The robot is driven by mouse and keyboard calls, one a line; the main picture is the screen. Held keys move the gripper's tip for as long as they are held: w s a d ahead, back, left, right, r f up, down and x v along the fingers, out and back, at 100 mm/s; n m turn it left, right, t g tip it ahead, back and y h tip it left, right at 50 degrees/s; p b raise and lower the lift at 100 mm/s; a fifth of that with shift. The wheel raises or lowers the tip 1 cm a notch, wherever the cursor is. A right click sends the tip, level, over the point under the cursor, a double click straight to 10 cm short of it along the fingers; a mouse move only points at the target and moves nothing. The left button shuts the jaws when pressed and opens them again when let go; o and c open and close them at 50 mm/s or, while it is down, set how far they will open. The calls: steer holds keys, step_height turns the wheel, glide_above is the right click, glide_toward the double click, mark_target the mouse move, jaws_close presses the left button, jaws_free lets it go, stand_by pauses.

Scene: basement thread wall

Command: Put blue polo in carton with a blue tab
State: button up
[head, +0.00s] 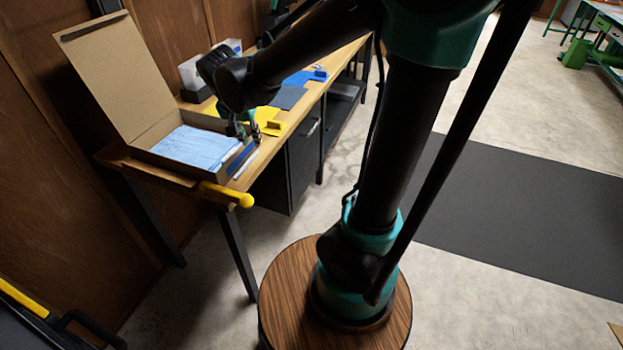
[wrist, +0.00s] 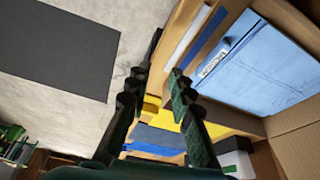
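An open cardboard carton (head: 112,80) stands at the near left end of the desk with its lid up. A light blue folded garment (head: 196,146), which looks like the polo, lies flat inside it. In the wrist view the garment (wrist: 262,68) shows a small white label. My gripper (head: 243,130) is over the desk near the carton's right side. In the wrist view my gripper (wrist: 165,58) has its fingers apart with nothing between them.
A yellow flat piece (head: 265,114), a grey one (head: 288,97) and a blue one (head: 298,78) lie farther along the desk. A white box (head: 192,76) stands behind them. A yellow bar (head: 230,194) sticks out at the near edge. Floor to the right is open.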

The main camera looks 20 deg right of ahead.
steer(key=s+d+f+n+y, duration=0.1)
steer(key=s+d+f+n, duration=0.1)
steer(key=s+d+f, duration=0.3)
steer(key=s+d+f+n+t, duration=0.1)
steer(key=s+d+f+n, duration=0.2)
steer(key=s+d, duration=0.5)
steer(key=d+f, duration=0.1)
steer(key=d, duration=0.2)
steer(key=shift+f+y, duration=0.35)
steer(key=shift+y, duration=0.05)
steer(key=shift+o, duration=0.3)
